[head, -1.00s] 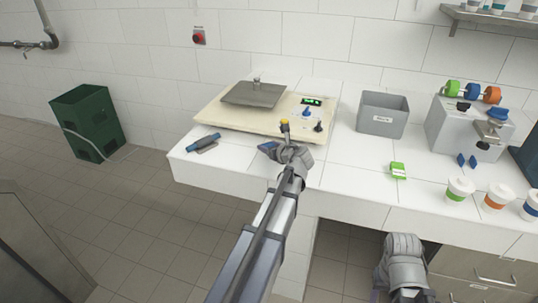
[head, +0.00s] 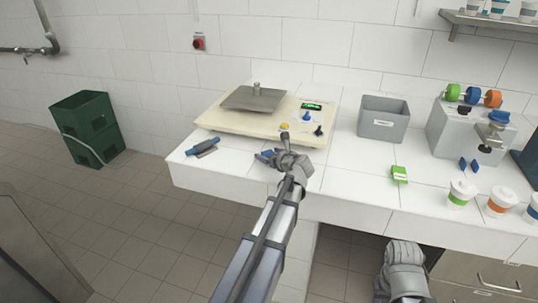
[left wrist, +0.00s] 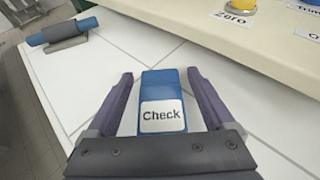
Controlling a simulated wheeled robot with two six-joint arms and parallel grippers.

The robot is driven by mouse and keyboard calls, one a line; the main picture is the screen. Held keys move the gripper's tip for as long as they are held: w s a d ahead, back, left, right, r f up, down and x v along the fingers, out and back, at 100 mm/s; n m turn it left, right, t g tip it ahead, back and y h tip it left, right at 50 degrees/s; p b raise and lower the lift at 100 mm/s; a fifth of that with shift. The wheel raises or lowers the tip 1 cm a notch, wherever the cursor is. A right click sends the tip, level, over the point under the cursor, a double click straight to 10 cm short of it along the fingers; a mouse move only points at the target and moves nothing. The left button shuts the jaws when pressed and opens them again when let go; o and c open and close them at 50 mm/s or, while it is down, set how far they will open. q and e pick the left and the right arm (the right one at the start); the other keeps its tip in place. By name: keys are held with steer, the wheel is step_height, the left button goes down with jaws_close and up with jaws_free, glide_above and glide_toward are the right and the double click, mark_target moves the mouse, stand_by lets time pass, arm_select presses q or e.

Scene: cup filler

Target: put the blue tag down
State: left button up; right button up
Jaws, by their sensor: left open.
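The blue tag (left wrist: 162,85), with a white label reading "Check", lies on the white tiled counter in the left wrist view. It sits between the two spread fingers of my left gripper (left wrist: 165,100), with a gap on each side. In the head view the blue tag (head: 267,154) shows as a small blue patch at my left gripper (head: 272,157), just in front of the cream scale. My right gripper (head: 405,270) hangs low in front of the counter; its fingers cannot be made out.
The cream scale (head: 225,123) with its knobs stands right behind the tag. A blue roll on a grey holder (head: 203,147) lies to the left. A grey bin (head: 383,120), a green tag (head: 399,174) and lidded cups (head: 460,194) are to the right. Counter between is clear.

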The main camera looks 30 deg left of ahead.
arm_select(q)
steer(key=shift+s+d+r+p, duration=0.1)
steer(key=shift+d+r+p, duration=0.1)
steer(key=shift+r+p, duration=0.2)
steer(key=p+v, duration=0.4)
steer(key=v, duration=0.6)
steer(key=shift+s+d+r, duration=0.1)
steer(key=shift+d, duration=0.05)
steer(key=shift+s+d+r, duration=0.1)
steer(key=shift+s+d, duration=0.15)
steer(key=shift+d, duration=0.15)
steer(key=shift+o, duration=0.2)
stand_by(0.8)
